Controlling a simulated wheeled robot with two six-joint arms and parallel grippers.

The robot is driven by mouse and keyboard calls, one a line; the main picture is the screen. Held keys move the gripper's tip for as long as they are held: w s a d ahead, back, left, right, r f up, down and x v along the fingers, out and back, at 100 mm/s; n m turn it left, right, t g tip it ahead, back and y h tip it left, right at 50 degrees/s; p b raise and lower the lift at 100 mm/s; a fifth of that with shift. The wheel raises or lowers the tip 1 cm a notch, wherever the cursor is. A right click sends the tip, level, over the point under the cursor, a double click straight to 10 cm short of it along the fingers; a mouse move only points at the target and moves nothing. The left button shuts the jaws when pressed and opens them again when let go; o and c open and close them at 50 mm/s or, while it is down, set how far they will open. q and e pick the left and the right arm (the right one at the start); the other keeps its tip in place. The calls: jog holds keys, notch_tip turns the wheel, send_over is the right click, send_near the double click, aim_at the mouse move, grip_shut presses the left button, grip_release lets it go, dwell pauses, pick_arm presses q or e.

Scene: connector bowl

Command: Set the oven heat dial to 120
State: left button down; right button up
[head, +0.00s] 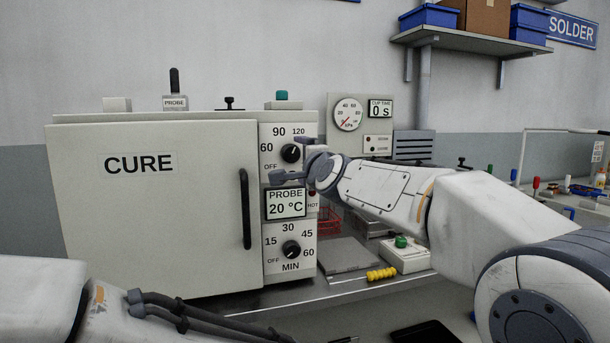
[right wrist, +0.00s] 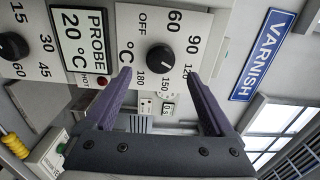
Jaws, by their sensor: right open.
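The oven (head: 150,220), marked CURE, has its heat dial (head: 291,153) at the top of the right-hand panel. It is a black round knob with OFF, 60, 90 and 120 visible around it. The right wrist view shows the dial (right wrist: 160,58) with the scale running on to 180. In the head view the gripper (head: 288,160) is just in front of the panel. My left gripper is out of view.
Below the dial are the PROBE display (head: 286,204) reading 20 °C and the MIN dial (head: 291,250). The oven door handle (head: 245,209) stands out to the left. A gauge (head: 347,114) and a green-button box (head: 404,254) are on the right.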

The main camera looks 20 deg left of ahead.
jog(key=shift+b+v, duration=0.5)
jog(key=shift+v, duration=1.6)
